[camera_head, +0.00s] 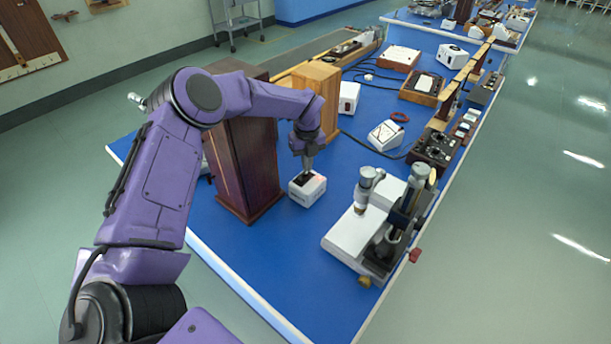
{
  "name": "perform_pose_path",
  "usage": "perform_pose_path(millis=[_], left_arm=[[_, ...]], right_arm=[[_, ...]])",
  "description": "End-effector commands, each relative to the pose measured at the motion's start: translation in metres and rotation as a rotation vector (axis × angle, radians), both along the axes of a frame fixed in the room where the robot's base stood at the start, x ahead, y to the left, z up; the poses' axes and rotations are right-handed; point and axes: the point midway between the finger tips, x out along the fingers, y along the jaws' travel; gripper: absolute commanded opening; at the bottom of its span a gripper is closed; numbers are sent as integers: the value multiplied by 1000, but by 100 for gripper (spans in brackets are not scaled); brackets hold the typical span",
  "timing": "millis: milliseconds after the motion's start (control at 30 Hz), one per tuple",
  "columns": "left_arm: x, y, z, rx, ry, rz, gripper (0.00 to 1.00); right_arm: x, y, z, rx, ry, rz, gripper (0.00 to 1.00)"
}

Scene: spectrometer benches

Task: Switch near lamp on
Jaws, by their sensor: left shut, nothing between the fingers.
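My left arm comes in from the left and reaches over the blue bench. My left gripper (308,166) is shut and empty and points down. Its tips are at the top of a small white box (308,192) with a dark panel and a small reddish spot on top. I cannot tell whether the tips touch it. A lamp is not clearly recognizable, and I cannot tell whether any lamp is lit. The tall dark wooden cabinet (247,165) stands just left of the white box. My right gripper is not in view.
A white instrument with metal columns (345,240) stands right of the box, near the bench edge. A light wooden block (317,86), a white meter box (385,135) and a black knob unit (436,150) stand farther back. Blue bench surface (245,250) is bare in front.

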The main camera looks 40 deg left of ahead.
Motion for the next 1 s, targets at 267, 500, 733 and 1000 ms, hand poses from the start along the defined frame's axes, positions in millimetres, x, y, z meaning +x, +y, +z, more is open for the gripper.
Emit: perform_pose_path(millis=[267, 500, 733, 1000], left_arm=[[0, 1, 30, -1, -1, 1, 0], [1, 0, 53, 0, -2, 0, 0], [0, 0, 54, 0, -1, 0, 0], [0, 0, 54, 0, -1, 0, 0]], right_arm=[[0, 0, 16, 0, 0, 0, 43], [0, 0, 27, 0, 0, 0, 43], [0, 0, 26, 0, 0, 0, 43], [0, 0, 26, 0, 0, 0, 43]])
